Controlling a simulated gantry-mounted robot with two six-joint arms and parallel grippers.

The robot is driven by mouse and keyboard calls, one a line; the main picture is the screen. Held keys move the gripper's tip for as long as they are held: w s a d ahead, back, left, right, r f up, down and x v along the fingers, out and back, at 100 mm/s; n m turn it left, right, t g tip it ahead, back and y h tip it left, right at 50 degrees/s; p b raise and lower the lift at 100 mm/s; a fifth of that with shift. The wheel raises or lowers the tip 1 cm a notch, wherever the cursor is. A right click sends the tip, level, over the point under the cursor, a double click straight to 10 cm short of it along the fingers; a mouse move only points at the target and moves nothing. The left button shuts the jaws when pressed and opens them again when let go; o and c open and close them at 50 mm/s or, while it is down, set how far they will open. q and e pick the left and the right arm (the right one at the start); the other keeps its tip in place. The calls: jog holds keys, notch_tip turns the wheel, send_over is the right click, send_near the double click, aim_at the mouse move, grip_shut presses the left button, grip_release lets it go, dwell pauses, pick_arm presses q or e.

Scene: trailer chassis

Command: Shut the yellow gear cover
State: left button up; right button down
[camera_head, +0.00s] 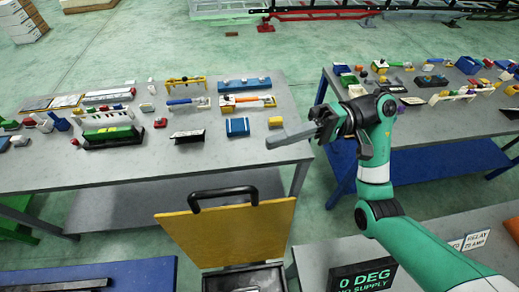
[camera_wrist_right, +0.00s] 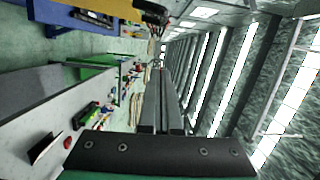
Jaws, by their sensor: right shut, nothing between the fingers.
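The yellow gear cover (camera_head: 228,236) stands raised and tilted open in the head view, with a black handle (camera_head: 222,192) along its top edge. Below it is a dark open box (camera_head: 245,279), cut off by the bottom of the picture. My right gripper (camera_head: 274,141) is above and to the right of the cover, its fingers pointing left, apart from the cover. It is shut and empty; its two fingers lie side by side in the right wrist view (camera_wrist_right: 161,100). My left gripper is not in view.
A grey table (camera_head: 50,170) with several small tools and parts stands behind the cover. A second crowded table (camera_head: 440,122) is behind my right arm. A black sign (camera_head: 362,281) reading "0 DEG" stands at the lower right. Green floor shows between the tables.

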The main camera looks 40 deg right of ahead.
jog(key=a+p, duration=0.5)
jog(key=a, duration=0.5)
jog(key=shift+a, duration=0.35)
jog(key=shift+f, duration=0.1)
